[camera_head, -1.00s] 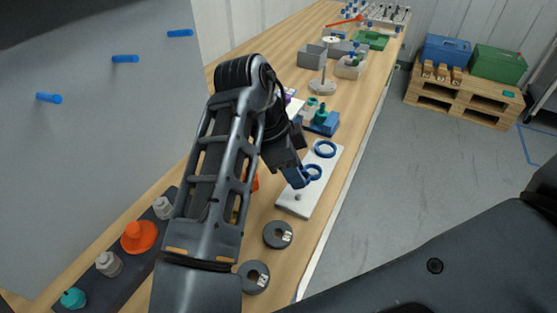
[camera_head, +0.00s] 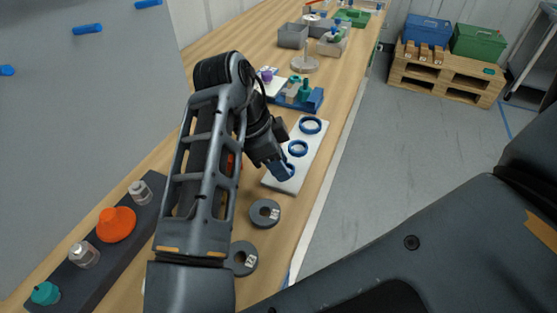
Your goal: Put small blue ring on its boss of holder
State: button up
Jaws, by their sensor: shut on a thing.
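The holder (camera_head: 273,184) is a white plate near the right edge of the bench. A large blue ring (camera_head: 311,133) lies at its far end and a medium blue ring (camera_head: 298,155) lies in the middle. My gripper (camera_head: 285,171) points down over the near end of the plate, shut on the small blue ring (camera_head: 291,171). Only part of this ring shows beside the fingers. The near boss is hidden behind the gripper, so I cannot tell whether the ring is around it or above it.
Two dark grey discs (camera_head: 265,213) lie on the bench nearer to me. A dark rack (camera_head: 67,276) with orange, teal and grey parts stands at the left. A blue tray (camera_head: 313,101) and grey bins (camera_head: 292,36) stand beyond the holder.

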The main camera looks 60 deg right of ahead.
jog(key=shift+f, duration=0.25)
jog(key=o, duration=1.1)
jog(key=shift+c, duration=0.2)
jog(key=shift+r, duration=0.15)
jog(key=v, duration=0.7)
jog(key=shift+r, duration=0.25)
jog(key=shift+w+a, duration=0.1)
